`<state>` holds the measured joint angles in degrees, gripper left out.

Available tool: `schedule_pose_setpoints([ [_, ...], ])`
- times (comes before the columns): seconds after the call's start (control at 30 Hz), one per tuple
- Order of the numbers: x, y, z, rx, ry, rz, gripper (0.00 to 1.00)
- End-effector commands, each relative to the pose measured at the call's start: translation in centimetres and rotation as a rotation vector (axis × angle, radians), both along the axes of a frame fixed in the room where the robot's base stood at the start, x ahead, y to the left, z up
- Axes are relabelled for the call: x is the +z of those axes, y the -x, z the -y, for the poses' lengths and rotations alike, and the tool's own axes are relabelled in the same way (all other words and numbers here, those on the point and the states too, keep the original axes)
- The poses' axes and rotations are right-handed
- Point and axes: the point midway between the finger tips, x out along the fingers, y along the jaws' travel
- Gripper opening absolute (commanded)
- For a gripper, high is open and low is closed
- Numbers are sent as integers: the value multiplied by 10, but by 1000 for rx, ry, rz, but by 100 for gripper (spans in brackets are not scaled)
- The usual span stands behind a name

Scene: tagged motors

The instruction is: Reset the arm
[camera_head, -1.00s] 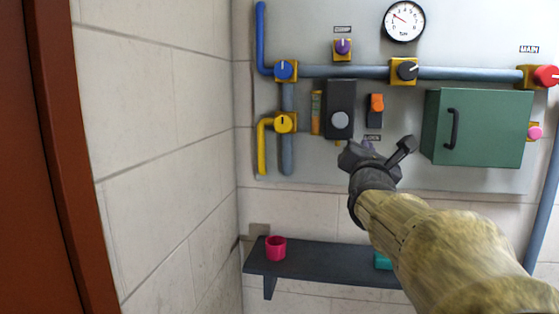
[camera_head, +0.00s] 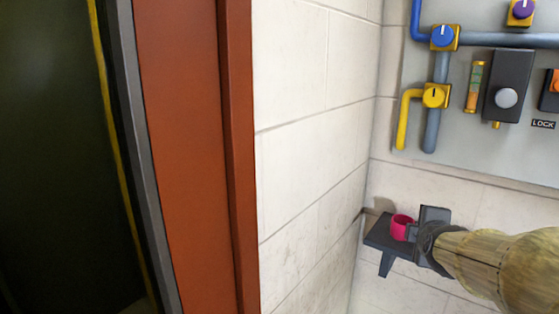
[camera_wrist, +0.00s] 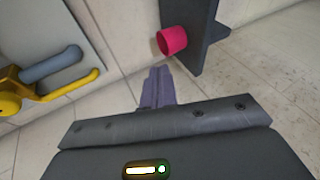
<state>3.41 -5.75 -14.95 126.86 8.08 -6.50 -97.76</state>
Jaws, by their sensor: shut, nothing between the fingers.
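My gripper (camera_wrist: 157,88) is shut and empty; its fingers are together in the wrist view. In the head view my gripper (camera_head: 412,232) is at the lower right, in front of the dark shelf and overlapping the picture of the pink cup's right side.
A pink cup (camera_head: 402,227) stands on a dark wall shelf (camera_head: 381,238); the cup also shows in the wrist view (camera_wrist: 172,41). The wall panel (camera_head: 460,150) carries pipes, knobs and a lock box. A red-brown door frame (camera_head: 185,150) stands left.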

Motion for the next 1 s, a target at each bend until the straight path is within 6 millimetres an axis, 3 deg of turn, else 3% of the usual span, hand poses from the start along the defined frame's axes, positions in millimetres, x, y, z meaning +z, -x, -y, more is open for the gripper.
schedule_pose_setpoints([
  [0.1, -38, 7, -27, -37, -193, -62, 0],
  [0.27, -84, 23, -59, -133, -441, -155, 0],
  [0.6, -169, 82, -119, -475, -857, -375, 0],
  [0.8, -207, 128, -144, -750, -1009, -483, 0],
  [1.0, -224, 157, -155, -933, -1066, -525, 0],
])
